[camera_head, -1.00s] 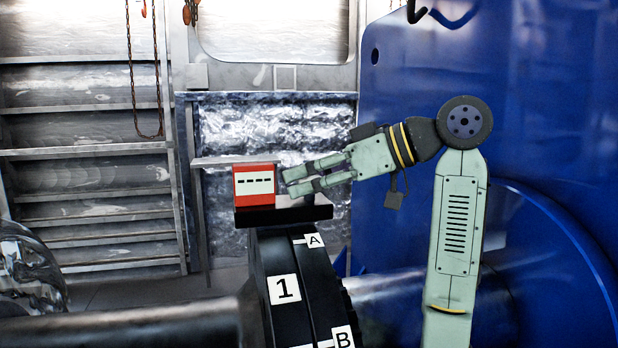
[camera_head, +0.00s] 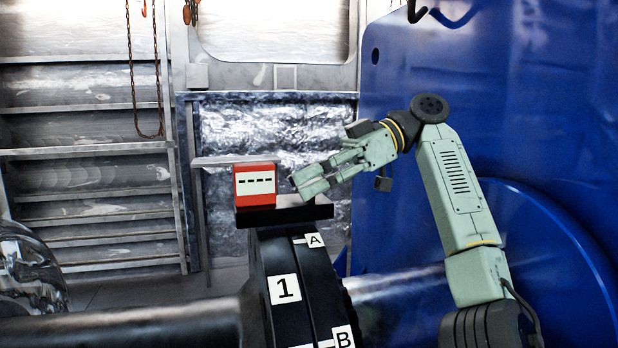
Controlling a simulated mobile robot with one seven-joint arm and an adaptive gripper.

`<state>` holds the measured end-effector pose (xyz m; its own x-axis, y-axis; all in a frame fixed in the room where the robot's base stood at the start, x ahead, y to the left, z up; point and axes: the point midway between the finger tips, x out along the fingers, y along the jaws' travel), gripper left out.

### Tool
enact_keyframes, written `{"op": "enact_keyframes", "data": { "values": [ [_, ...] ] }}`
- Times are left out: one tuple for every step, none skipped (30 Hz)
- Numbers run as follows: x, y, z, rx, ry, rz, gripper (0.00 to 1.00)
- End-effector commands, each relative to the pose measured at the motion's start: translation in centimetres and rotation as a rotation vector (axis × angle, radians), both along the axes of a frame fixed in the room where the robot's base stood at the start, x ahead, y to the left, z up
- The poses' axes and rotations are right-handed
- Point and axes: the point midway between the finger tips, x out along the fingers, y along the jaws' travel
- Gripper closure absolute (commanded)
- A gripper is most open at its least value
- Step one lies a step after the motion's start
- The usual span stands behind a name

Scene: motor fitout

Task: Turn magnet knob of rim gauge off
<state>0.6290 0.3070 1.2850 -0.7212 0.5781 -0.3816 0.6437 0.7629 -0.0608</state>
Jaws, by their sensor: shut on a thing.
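The rim gauge (camera_head: 256,187) is a red box with a white face and a row of dark dashes. It stands on a black base (camera_head: 285,212) on top of the black coupling rim (camera_head: 290,285). My gripper (camera_head: 303,183) is to the right of the red box, over the right part of the base, its fingers pointing left and down. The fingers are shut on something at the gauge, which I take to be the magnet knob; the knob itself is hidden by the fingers.
The rim carries white labels "1" (camera_head: 284,289), "A" and "B". A shaft (camera_head: 120,322) runs left from it. A large blue housing (camera_head: 480,90) fills the right. A chain (camera_head: 131,70) hangs at the upper left. A metal shelf (camera_head: 85,150) stands behind.

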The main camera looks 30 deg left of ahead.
Motion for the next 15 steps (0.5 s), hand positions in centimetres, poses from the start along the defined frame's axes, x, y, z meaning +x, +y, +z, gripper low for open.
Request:
{"op": "enact_keyframes", "data": {
  "values": [
    [0.02,-0.05,0.10,-0.002,0.000,0.010,0.97],
    [-0.02,-0.05,0.14,-0.001,-0.001,0.018,0.97],
    [-0.03,-0.04,0.12,-0.001,-0.001,0.027,0.97],
    [-0.03,-0.04,0.12,0.000,0.000,0.032,0.97],
    [-0.02,-0.03,0.10,-0.001,0.000,0.038,0.97],
    [-0.06,-0.03,0.14,0.001,0.000,0.044,0.97],
    [-0.06,-0.01,0.13,0.001,-0.001,0.048,0.97],
    [-0.08,-0.02,0.12,0.000,0.000,0.051,0.97],
    [-0.08,-0.03,0.13,0.002,0.001,0.056,0.97],
    [-0.07,-0.03,0.12,0.002,0.001,0.058,0.97],
    [-0.08,-0.03,0.11,0.002,0.000,0.059,0.97],
    [-0.08,-0.03,0.08,0.001,0.000,0.061,0.97],
    [-0.08,-0.03,0.08,0.002,-0.001,0.061,0.97],
    [-0.08,-0.03,0.08,0.002,0.000,0.062,0.97],
    [-0.09,-0.02,0.08,0.002,0.000,0.062,0.97]
  ]
}}
